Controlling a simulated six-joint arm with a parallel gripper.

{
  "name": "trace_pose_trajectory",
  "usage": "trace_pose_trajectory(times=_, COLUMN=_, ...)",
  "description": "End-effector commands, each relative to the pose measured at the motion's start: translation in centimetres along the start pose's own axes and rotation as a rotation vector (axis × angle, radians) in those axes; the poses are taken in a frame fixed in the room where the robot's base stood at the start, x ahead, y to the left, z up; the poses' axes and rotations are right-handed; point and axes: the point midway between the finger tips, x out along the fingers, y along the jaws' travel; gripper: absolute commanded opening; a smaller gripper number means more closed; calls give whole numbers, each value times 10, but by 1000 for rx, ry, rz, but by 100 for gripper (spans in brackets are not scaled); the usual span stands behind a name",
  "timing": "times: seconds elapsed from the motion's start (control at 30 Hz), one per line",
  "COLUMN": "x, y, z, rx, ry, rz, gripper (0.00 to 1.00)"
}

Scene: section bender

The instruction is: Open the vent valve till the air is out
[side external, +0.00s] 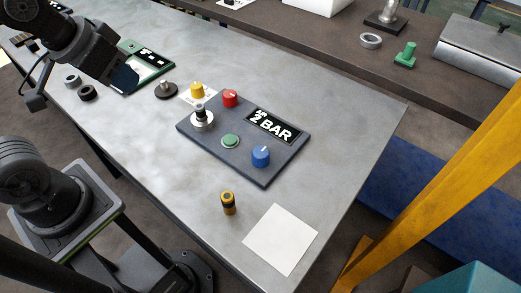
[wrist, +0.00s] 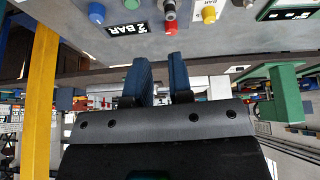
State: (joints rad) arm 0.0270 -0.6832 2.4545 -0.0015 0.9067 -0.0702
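A dark control panel (side external: 215,145) lies on the grey table, its display (side external: 274,126) reading "AIR 2 BAR". It carries a red knob (side external: 230,98), a green button (side external: 230,141), a blue knob (side external: 261,156) and a metal stem with a dark top (side external: 201,118). A yellow knob (side external: 197,90) stands by a white label just behind the panel. I cannot tell by any label which is the vent valve. My gripper (wrist: 158,64) is open and empty; in the side view its fingers (side external: 125,77) are up left, away from the panel. The wrist view also shows the red knob (wrist: 171,28).
A green-framed device (side external: 145,68), a dark round knob (side external: 166,90) and small rings (side external: 87,92) are left of the panel. A brass-and-black cylinder (side external: 228,203) and a white sheet (side external: 280,239) are in front. A yellow post (side external: 440,180) rises at right.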

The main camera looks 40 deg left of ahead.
Motion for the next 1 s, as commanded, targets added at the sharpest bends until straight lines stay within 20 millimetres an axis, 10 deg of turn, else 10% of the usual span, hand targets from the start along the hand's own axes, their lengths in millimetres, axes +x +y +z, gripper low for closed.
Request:
trace_pose_trajectory(times=0.43, x=72, y=98, z=-80, rx=-397, ry=-291, rz=-16, gripper=63)
trace_pose_trajectory(times=0.7, x=130, y=159, z=-86, rx=-584, ry=-403, rz=-106, gripper=69)
trace_pose_trajectory(times=1.0, x=153, y=172, z=-80, rx=-629, ry=-424, rz=-135, gripper=69)
